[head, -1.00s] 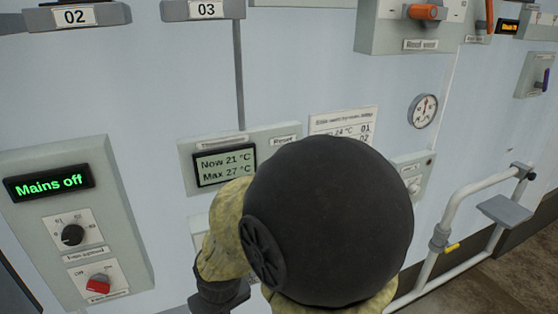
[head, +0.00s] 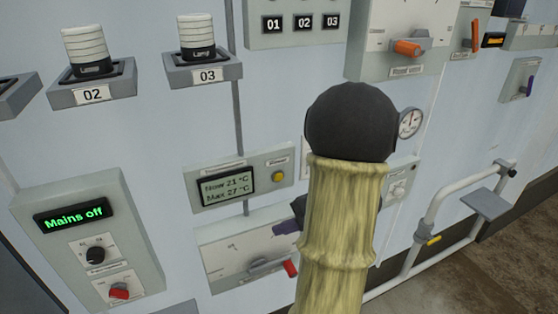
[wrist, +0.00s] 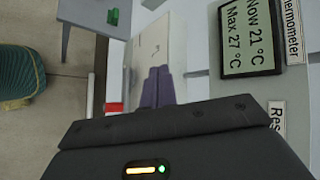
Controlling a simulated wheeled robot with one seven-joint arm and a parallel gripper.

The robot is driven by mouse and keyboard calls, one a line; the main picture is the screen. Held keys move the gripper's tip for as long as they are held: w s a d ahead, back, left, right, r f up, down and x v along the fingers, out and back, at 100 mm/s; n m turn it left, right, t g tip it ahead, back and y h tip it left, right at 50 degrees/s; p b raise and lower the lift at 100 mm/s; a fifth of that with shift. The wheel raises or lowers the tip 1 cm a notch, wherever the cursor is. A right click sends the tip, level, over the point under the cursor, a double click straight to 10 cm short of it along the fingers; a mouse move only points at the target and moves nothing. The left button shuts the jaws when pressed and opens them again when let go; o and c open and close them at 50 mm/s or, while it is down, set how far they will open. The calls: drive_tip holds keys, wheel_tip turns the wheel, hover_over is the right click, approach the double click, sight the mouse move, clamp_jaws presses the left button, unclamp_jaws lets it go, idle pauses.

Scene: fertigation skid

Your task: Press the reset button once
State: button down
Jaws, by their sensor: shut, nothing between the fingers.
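The reset button (head: 278,177) is a small round yellow button on the right of the thermometer panel (head: 250,190), under a small label. The panel's display (head: 228,186) reads Now 21 °C, Max 27 °C. My gripper (head: 284,228) has purple fingers, shut and empty, below the button and apart from it in the picture. In the wrist view the shut fingers (wrist: 157,87) point past the thermometer display (wrist: 250,37). The Reset label (wrist: 277,122) shows at the right there; the button itself is not visible in that view.
Below the thermometer, a panel (head: 222,262) carries a red-tipped lever (head: 290,268) close to my fingers. A Mains off panel (head: 85,245) with a knob and red switch is at left. A white pipe rail (head: 440,205) is at right. My arm hides part of the wall.

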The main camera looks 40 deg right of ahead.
sight(279, 177)
drive_tip(key=d+r+m+t+h, duration=0.1)
drive_tip(key=d+r+t, duration=0.2)
drive_tip(key=d, duration=0.3)
drive_tip(key=shift+s+d+r+m+h+p, duration=0.2)
drive_tip(key=shift+r+m+h+p, duration=0.25)
drive_tip(key=shift+r, duration=0.15)
drive_tip(key=shift+w, duration=0.1)
drive_tip(key=shift+w+d+p, duration=0.3)
drive_tip(key=shift+w+p, duration=0.05)
drive_tip(key=shift+w, duration=1.05)
drive_tip(key=shift+w+d+p, duration=0.3)
drive_tip(key=shift+w+d, duration=0.05)
drive_tip(key=shift+w, duration=1.1)
drive_tip(key=shift+w+d+p, duration=0.3)
drive_tip(key=shift+w+p, duration=0.05)
drive_tip(key=shift+w, duration=1.05)
drive_tip(key=shift+w+d+b, duration=0.1)
drive_tip(key=shift+w+b, duration=0.3)
drive_tip(key=shift+b, duration=0.05)
